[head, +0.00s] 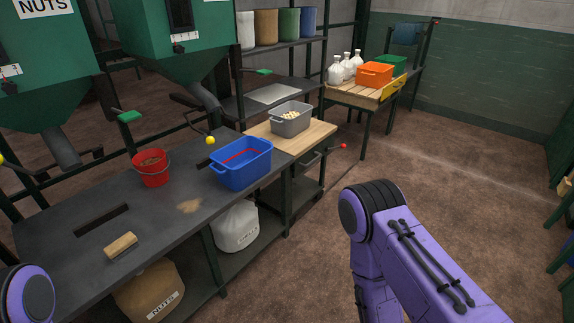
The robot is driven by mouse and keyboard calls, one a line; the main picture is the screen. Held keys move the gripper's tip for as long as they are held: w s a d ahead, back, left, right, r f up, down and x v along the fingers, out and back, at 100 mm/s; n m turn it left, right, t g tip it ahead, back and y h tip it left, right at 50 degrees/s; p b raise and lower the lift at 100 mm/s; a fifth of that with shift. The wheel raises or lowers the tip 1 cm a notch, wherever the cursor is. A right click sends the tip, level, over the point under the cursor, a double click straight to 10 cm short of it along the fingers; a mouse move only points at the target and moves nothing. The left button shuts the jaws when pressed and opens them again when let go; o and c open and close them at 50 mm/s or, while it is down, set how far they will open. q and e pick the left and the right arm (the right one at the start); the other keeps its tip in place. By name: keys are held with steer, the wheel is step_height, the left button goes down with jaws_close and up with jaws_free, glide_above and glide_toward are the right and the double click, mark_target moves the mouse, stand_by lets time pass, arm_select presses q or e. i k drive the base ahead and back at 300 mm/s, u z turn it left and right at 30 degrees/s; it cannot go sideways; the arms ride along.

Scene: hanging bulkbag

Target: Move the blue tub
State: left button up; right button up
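The blue tub (239,176) stands upright on the dark workbench, near the bench's right part and beside a wooden board. It has a handle at each end, and a red line shows along its inside. I cannot see its floor fully. My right arm's purple links fill the lower right, and a piece of my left arm shows in the bottom left corner. Neither gripper is in the picture, and nothing of mine touches the tub.
A red bucket (151,168) stands left of the tub, and a grey tub (291,121) behind it on the wooden board (310,136). A brush (121,245) lies nearer on the bench. Green hoppers overhang the bench's back. Open floor (440,180) lies to the right.

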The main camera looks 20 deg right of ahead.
mark_target(239, 163)
steer(key=z, duration=0.4)
steer(key=i, duration=1.1)
steer(key=u, duration=0.4)
